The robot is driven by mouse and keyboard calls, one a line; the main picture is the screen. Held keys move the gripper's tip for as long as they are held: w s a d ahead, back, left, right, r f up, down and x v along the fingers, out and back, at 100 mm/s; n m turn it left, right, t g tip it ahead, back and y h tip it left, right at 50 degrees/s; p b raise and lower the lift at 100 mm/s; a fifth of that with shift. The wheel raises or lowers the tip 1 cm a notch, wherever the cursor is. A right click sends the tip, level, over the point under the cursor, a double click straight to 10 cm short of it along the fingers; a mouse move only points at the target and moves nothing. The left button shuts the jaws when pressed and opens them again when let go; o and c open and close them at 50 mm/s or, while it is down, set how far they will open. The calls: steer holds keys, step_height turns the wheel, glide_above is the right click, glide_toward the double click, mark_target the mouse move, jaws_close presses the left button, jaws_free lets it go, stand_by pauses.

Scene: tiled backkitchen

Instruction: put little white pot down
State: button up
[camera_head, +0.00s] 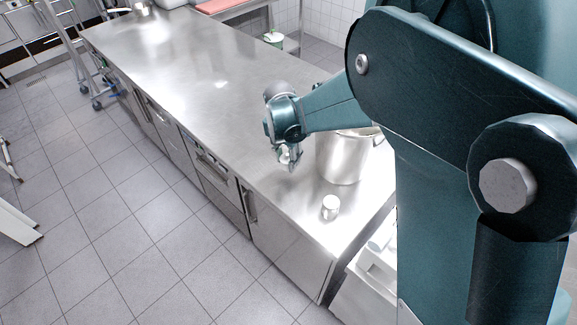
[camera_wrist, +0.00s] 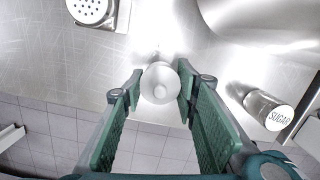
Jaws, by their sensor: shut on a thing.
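The little white pot (camera_wrist: 160,83) is pale and round, with a small knob on top, between my fingertips in the wrist view. In the head view only a small pale patch of it (camera_head: 284,154) shows at my gripper. My gripper (camera_head: 290,160) is shut on it, with one green-padded finger on each side in the wrist view (camera_wrist: 158,88). It is over the steel counter (camera_head: 205,75), near the front edge and left of a large steel pot. I cannot tell whether the pot's base touches the counter.
The large steel pot (camera_head: 340,160) stands close to my gripper's right. A perforated round top (camera_wrist: 88,10) is at upper left there. The counter further left is clear.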

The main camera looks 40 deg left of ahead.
mark_target(287, 167)
steer(key=shift+f, duration=0.45)
steer(key=shift+f, duration=0.1)
steer(key=shift+f, duration=1.8)
steer(key=shift+f, duration=0.15)
steer(key=o, duration=1.4)
steer(key=shift+r, duration=0.2)
steer(key=shift+s+d+r, duration=0.1)
steer(key=shift+s+r, duration=0.15)
steer(key=shift+r, duration=1.75)
steer(key=shift+s+r, duration=0.2)
steer(key=shift+r, duration=1.75)
steer(key=shift+s+d+r, duration=0.1)
steer(key=shift+s+r, duration=0.15)
steer(key=shift+r, duration=1.75)
